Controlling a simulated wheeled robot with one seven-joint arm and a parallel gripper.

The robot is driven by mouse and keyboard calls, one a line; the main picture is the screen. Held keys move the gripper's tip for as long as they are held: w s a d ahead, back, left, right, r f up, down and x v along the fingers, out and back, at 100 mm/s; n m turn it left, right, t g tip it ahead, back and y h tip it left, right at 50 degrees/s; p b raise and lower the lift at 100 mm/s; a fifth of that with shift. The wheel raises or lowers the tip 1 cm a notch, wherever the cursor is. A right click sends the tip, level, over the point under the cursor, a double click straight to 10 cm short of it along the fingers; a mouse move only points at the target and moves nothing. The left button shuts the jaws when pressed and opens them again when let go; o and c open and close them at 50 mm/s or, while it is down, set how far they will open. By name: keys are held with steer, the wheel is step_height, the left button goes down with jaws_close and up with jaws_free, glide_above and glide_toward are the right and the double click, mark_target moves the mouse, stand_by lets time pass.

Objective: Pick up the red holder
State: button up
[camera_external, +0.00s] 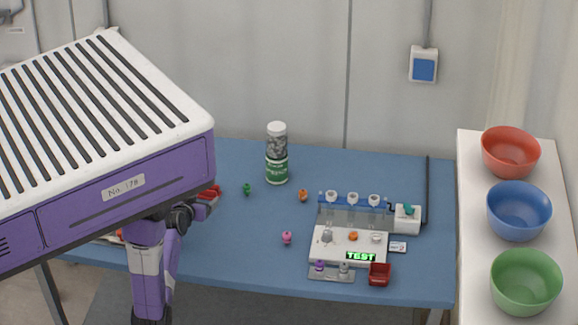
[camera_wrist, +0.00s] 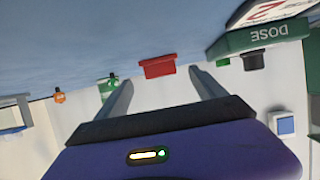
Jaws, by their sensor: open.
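A red holder (camera_wrist: 158,66) shows in the wrist view, ahead of my gripper and between its two fingers as seen. My gripper (camera_wrist: 162,78) is open, with nothing between the fingertips; the holder looks a little beyond them. In the external view a red piece (camera_external: 208,194) shows at the edge of my purple and white body, which hides most of that area and my fingers. A second, dark red open box (camera_external: 379,274) stands at the front right of the blue table.
A green box marked DOSE (camera_wrist: 262,38) is close at the right in the wrist view. A green-labelled bottle (camera_external: 276,155), small green (camera_external: 247,189), orange (camera_external: 303,195) and pink (camera_external: 287,238) pieces and a TEST device (camera_external: 345,245) stand on the table (camera_external: 225,255). Bowls line the right shelf.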

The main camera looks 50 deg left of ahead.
steer(key=x, duration=0.4)
steer(key=p+x, duration=0.1)
steer(key=x, duration=0.1)
steer(key=shift+w+a+r, duration=0.25)
steer(key=shift+w+a, duration=0.05)
steer(key=shift+w, duration=0.15)
steer(key=shift+r, duration=0.1)
steer(key=c, duration=1.5)
